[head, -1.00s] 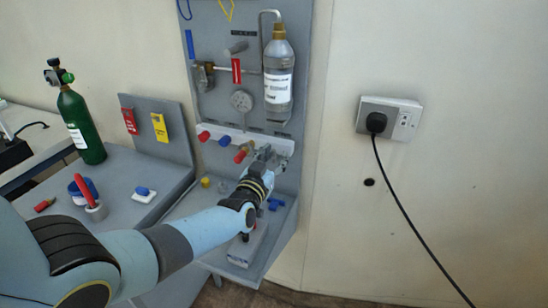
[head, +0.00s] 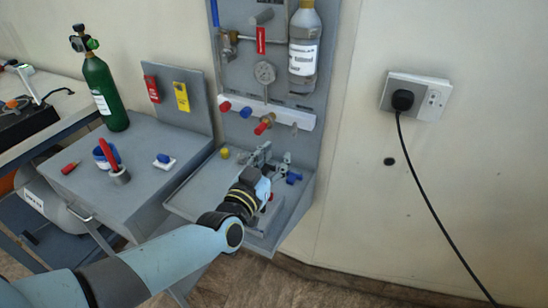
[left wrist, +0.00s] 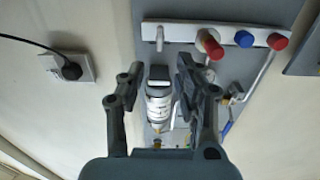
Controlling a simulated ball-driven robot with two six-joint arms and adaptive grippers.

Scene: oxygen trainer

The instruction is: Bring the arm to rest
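My left arm comes in from the lower left in the head view. Its gripper (head: 274,158) is over the grey shelf (head: 190,203) at the foot of the upright panel (head: 330,32), below the rail (head: 302,117) with coloured caps. In the left wrist view the two fingers (left wrist: 157,78) stand apart with nothing held between them. The labelled clear bottle (left wrist: 158,105) shows beyond the gap, and it also shows on the panel in the head view (head: 303,45). My right gripper is in neither view.
A green cylinder (head: 104,92) stands on the left bench (head: 140,205), near a blue-and-red item (head: 107,152) and a grey cup (head: 120,177). Small blue parts (head: 293,178) lie close to the gripper. A black plug (head: 402,100) with cord is at the wall right.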

